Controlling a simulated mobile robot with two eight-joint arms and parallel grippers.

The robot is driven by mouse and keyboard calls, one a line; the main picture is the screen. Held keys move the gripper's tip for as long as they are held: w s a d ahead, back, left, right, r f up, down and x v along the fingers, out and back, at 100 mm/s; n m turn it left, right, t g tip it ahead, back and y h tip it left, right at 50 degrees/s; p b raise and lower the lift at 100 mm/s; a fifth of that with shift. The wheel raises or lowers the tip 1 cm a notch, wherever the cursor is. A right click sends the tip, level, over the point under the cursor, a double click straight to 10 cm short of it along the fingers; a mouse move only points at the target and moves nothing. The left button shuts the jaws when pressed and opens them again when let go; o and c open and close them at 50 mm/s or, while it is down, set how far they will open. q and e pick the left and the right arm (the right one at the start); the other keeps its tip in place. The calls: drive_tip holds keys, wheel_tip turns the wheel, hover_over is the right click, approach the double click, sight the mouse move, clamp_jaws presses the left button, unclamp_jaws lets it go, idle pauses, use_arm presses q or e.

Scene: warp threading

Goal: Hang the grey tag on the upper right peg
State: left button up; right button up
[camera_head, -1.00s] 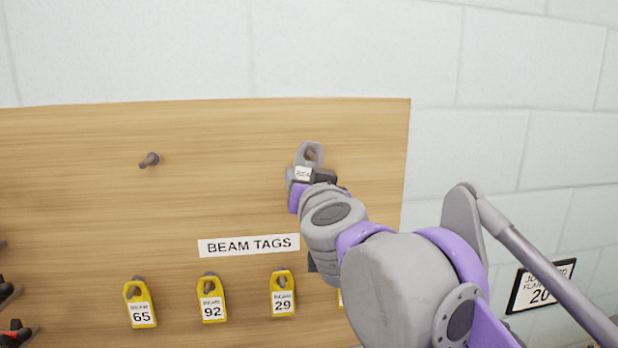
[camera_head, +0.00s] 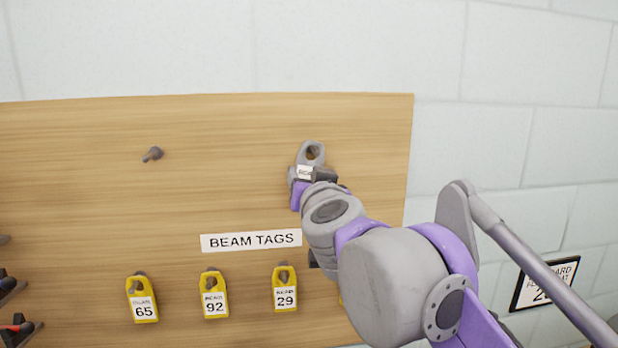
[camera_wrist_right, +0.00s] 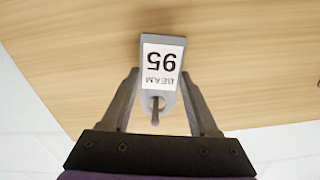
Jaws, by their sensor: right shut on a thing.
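The grey tag (camera_head: 313,150) is at the upper right of the wooden board in the head view, with its hole upward. In the right wrist view the tag (camera_wrist_right: 163,62) reads BEAM 95, upside down. My right gripper (camera_head: 308,175) is shut on the tag's sides; its fingers also show in the right wrist view (camera_wrist_right: 160,78). The upper right peg (camera_wrist_right: 155,110) shows at the tag's hole and appears to pass through it. How far the tag sits along the peg is unclear. My left gripper is not in view.
The board (camera_head: 90,200) has a bare upper left peg (camera_head: 152,154). Below the BEAM TAGS label (camera_head: 251,241) hang several yellow tags, including 65 (camera_head: 142,300), 92 (camera_head: 214,295) and 29 (camera_head: 285,290). A black-framed sign (camera_head: 545,284) is on the wall at right.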

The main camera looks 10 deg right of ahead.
drive_tip(key=o, duration=1.4)
drive_tip(key=shift+s, duration=0.1)
